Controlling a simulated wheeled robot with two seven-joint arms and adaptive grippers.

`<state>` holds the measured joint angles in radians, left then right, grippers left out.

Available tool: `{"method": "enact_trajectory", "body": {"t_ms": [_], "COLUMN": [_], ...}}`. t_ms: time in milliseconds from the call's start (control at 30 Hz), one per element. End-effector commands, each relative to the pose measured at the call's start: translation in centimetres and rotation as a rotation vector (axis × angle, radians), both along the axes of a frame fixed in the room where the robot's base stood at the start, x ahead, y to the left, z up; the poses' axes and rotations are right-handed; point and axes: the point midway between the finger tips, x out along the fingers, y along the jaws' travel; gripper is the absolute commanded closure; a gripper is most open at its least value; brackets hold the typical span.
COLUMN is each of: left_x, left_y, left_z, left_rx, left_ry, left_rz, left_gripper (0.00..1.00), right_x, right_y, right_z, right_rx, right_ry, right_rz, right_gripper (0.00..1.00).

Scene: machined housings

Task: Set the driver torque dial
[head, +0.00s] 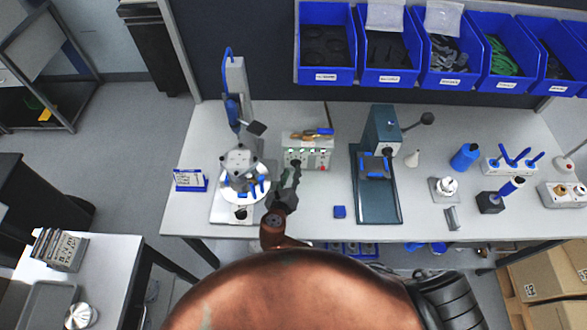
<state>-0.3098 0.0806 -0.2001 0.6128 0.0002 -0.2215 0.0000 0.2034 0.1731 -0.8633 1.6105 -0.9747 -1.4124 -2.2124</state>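A pale control box (319,154) with small green lights and a red spot on its front stands at the back middle of the bench. It looks like the driver's controller; its dial is too small to make out. A driver-like tool with an orange-brown body and blue end (312,134) lies on top of the box. My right gripper (295,171), dark grey, is just in front of the box's lower left front. Its fingertips overlap the box's front edge in the picture; I cannot tell whether they touch it or are open. My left gripper is not in view.
A stand with a round white plate and grey housing (240,164) is close left of my gripper. Blue bins (327,75) hang above the bench (420,175).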

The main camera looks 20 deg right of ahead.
Motion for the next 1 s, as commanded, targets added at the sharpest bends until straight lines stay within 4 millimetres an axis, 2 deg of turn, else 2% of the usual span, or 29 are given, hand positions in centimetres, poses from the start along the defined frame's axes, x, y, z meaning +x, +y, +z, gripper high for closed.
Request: {"method": "enact_trajectory", "body": {"t_ms": [200, 433, 567, 900, 1000], "left_x": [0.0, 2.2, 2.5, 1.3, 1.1], "left_y": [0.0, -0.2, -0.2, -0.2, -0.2], "left_z": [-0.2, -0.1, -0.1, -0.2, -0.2], "left_rx": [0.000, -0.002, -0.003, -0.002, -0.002], "left_ry": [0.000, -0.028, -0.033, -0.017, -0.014], "left_rz": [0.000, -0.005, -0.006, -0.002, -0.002], "left_gripper": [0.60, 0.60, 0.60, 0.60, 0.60], "right_x": [2.2, 2.6, 2.6, 2.6, 2.6], "right_y": [-1.3, -1.7, -1.7, -1.7, -1.7], "right_z": [-0.9, -1.2, -1.2, -1.2, -1.2], "right_rx": [0.001, 0.002, 0.003, 0.004, 0.004], "right_ry": [0.000, 0.001, 0.001, 0.002, 0.002], "right_rz": [-0.002, -0.005, -0.005, -0.005, -0.005], "right_gripper": [0.73, 0.73, 0.73, 0.96, 1.00]}}
